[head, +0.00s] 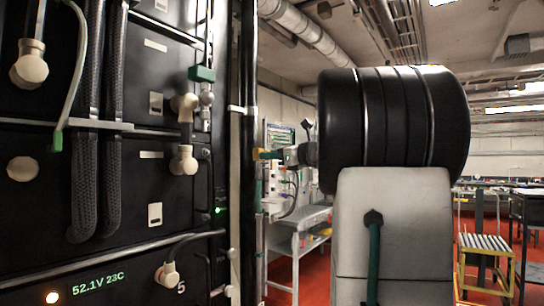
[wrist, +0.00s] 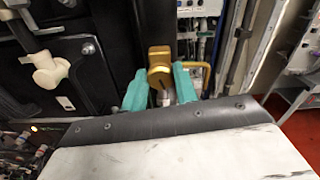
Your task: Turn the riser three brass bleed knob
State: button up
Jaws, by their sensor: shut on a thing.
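The brass bleed knob (wrist: 159,72) shows in the wrist view as a gold round body with a dark slot on its face. The two teal fingers of my gripper (wrist: 160,84) stand on either side of it, shut on it. In the head view my gripper (head: 270,154) reaches left to the black upright riser (head: 247,60), where only a small bit of brass shows at the fingertips. My arm hides part of that area. No riser number is readable.
A black battery rack (head: 150,215) with cream connectors (head: 183,160) and braided hoses (head: 82,150) stands close on the left. A bent brass pipe (wrist: 204,72) is just right of the fingers. A grey shelf cart (head: 305,225) stands behind on red floor.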

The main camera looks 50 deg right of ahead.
jog(key=shift+f+m, duration=0.2)
jog(key=shift+m, duration=1.7)
jog(key=o, duration=1)
jog(key=shift+c, duration=0.2)
jog(key=shift+r, duration=0.1)
jog(key=s, duration=0.8)
jog(key=shift+d, duration=0.35)
jog(key=shift+w, duration=0.1)
